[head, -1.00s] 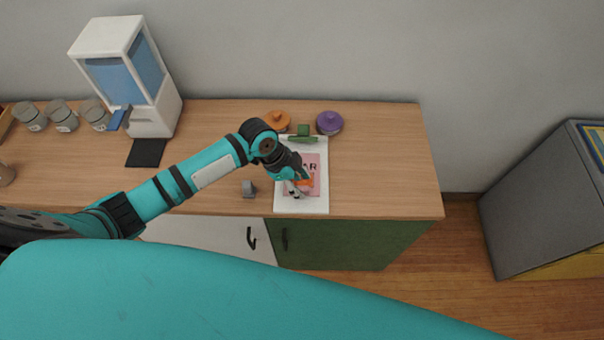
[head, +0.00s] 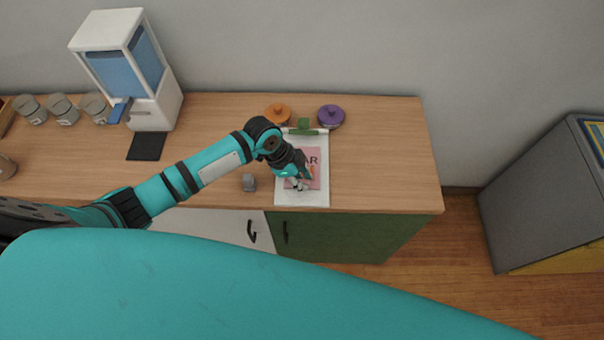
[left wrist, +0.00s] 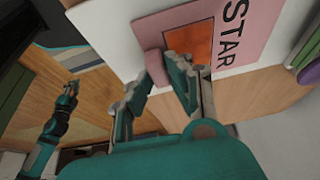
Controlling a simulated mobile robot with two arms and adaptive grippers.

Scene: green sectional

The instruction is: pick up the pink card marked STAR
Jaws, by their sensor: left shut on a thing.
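The pink card marked STAR (head: 314,176) lies on a white clipboard (head: 310,199) with a green clip, near the counter's front edge. In the left wrist view the pink card (left wrist: 255,45) shows its black letters, an orange picture and a pink tab (left wrist: 155,63). My left gripper (head: 298,184) is over the card's left part and hides some of it. In the left wrist view my left gripper (left wrist: 160,85) is shut on the card at its tab. An arm that appears to be my right one, with its gripper (left wrist: 72,90), is small at the left there.
A white dispenser (head: 150,115) and several grey jars (head: 62,110) are further left. The counter's right end (head: 390,155) is clear.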

